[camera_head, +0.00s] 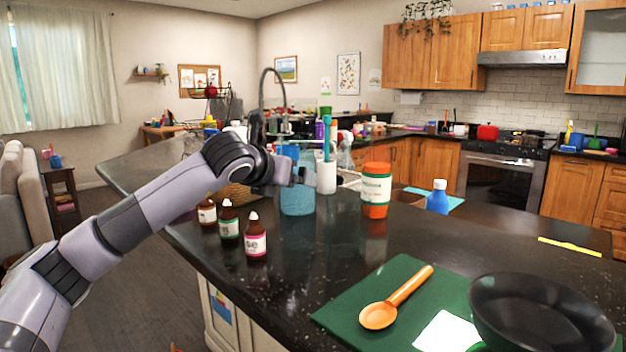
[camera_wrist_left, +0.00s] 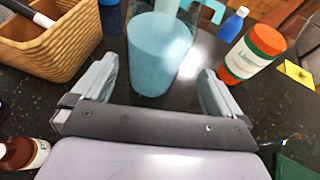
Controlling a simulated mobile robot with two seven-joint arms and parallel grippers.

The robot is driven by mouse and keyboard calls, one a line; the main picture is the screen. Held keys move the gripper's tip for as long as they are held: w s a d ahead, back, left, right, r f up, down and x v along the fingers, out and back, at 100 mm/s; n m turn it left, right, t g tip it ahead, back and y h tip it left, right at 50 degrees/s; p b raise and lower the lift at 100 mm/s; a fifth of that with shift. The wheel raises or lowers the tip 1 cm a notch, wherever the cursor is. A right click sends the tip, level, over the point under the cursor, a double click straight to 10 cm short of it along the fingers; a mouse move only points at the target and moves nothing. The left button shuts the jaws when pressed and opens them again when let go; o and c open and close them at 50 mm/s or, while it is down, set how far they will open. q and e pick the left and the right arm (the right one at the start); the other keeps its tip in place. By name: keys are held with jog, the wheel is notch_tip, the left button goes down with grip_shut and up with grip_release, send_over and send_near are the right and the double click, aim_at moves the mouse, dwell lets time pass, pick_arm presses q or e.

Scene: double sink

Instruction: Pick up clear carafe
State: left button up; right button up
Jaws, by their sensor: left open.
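A see-through, light-blue vessel (camera_head: 297,196), which looks like the clear carafe, stands upright on the dark counter. In the left wrist view the carafe (camera_wrist_left: 160,50) is straight ahead, at the mouth of the jaws; its top is cut off by the frame edge. My left gripper (camera_head: 298,177) is open, with one finger on each side of the carafe's line. In the left wrist view dark gaps show between the carafe and both fingers (camera_wrist_left: 157,82). In the head view the gripper partly covers the carafe's upper left. My right gripper is not in view.
A white-and-orange bottle (camera_head: 376,191) and a blue bottle (camera_head: 438,197) stand right of the carafe. Several small brown bottles (camera_head: 256,238) stand nearer left. A woven basket (camera_wrist_left: 60,50) is close on the left. A green board (camera_head: 400,290) and dark pan (camera_head: 540,312) lie front right.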

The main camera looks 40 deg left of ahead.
pick_arm(q)
jog(key=shift+w+a, duration=0.1)
jog(key=shift+w, duration=0.25)
jog(key=shift+p+x, duration=0.7)
jog(key=shift+x, duration=0.2)
jog(key=x, duration=0.1)
jog(key=p+x, duration=0.1)
jog(key=x, duration=0.1)
jog(key=shift+a+r, duration=0.1)
jog(key=shift+a, duration=0.2)
jog(key=shift+w+a+f+p, duration=0.2)
jog(key=shift+w+f+p, duration=0.15)
jog(key=shift+w, duration=0.25)
jog(key=c, duration=1)
jog(key=shift+r, duration=0.15)
jog(key=c, duration=0.3)
jog(key=shift+c, duration=0.2)
